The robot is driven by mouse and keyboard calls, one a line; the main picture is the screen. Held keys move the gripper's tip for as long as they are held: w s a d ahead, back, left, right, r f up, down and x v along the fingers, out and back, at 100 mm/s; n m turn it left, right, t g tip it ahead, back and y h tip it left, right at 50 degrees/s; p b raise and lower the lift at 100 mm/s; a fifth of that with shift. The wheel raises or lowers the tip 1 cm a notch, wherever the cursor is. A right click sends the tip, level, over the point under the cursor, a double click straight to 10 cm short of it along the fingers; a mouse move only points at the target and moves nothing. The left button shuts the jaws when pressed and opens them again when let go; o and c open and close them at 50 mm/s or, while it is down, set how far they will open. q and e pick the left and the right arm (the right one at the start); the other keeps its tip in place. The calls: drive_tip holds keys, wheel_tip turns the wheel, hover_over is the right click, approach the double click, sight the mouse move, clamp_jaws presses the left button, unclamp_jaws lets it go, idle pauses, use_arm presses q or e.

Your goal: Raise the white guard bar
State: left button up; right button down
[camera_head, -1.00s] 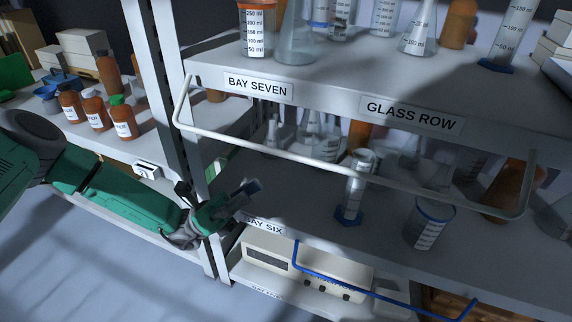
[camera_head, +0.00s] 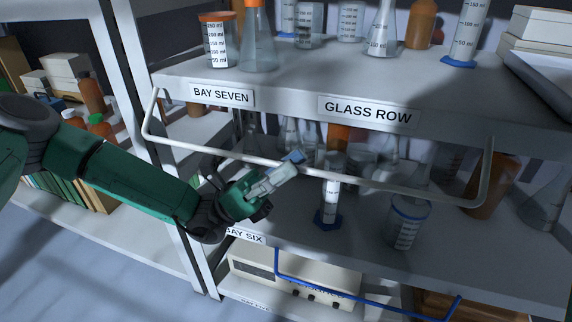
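The white guard bar (camera_head: 220,152) runs across the open front of the middle shelf bay, below the BAY SEVEN and GLASS ROW labels. Its two ends bend up toward the upper shelf's edge. My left gripper (camera_head: 291,158) comes in from the left, and its grey fingers with a blue tip overlap the bar left of its middle. I cannot tell whether they touch it or how far apart they are. The fingers hide a short piece of the bar. My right gripper is not in view.
Behind the bar stand a blue-footed cylinder (camera_head: 328,205), a blue-rimmed beaker (camera_head: 407,224) and brown bottles. More glassware, including an orange-rimmed beaker (camera_head: 217,42), stands on the upper shelf. A blue bar (camera_head: 325,288) sits lower, before a beige device (camera_head: 255,262).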

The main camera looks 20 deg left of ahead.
use_arm(q)
drive_tip(key=shift+a, duration=0.3)
drive_tip(key=c, duration=0.4)
drive_tip(key=shift+a+f, duration=0.15)
drive_tip(key=shift+a, duration=0.3)
clamp_jaws()
drive_tip(key=shift+a+f, duration=0.1)
drive_tip(key=shift+a, duration=0.2)
drive_tip(key=shift+d, duration=0.2)
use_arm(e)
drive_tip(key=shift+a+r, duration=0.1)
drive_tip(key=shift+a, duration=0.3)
